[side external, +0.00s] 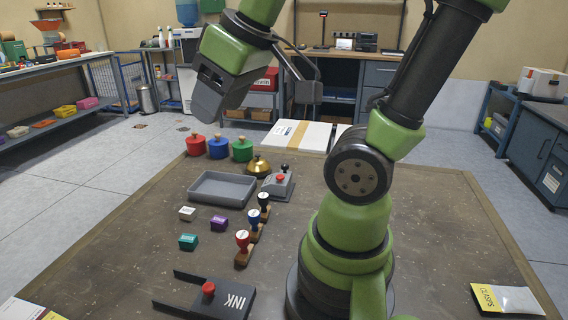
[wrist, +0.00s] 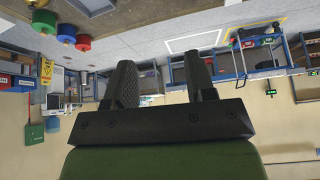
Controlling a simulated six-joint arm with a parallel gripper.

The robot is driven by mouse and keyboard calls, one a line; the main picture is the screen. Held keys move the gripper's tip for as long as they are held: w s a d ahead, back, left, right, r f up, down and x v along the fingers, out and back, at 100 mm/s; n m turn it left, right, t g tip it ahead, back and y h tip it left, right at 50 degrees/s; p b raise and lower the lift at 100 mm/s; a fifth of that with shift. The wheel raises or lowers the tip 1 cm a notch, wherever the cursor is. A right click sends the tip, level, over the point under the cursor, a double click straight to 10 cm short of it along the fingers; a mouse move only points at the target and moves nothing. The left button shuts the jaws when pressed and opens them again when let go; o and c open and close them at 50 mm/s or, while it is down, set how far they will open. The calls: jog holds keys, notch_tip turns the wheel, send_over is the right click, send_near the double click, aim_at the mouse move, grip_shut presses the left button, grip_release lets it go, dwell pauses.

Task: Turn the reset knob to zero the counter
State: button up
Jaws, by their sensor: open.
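My gripper (side external: 212,104) is raised well above the table's far left part, away from the device and touching nothing. In the wrist view my gripper (wrist: 160,65) has its two dark fingers apart with nothing between them. The device does not show in the wrist view.
Red, blue and green pots (side external: 218,148) line the far left edge. A white box (side external: 300,136) stands behind. The table's right side is mostly clear.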

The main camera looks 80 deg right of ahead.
jog(key=w+d+f+n+g+h, duration=0.2)
jog(key=w+d+n, duration=0.15)
jog(key=d, duration=0.45)
jog(key=n+g+h, duration=0.2)
jog(key=n+g, duration=0.4)
jog(key=n, duration=0.5)
send_near(284, 164)
jog(key=x, duration=0.9)
jog(key=shift+s+a, duration=0.1)
jog(key=shift+s, duration=0.05)
jog(key=shift+r, duration=0.1)
jog(key=c, duration=0.9)
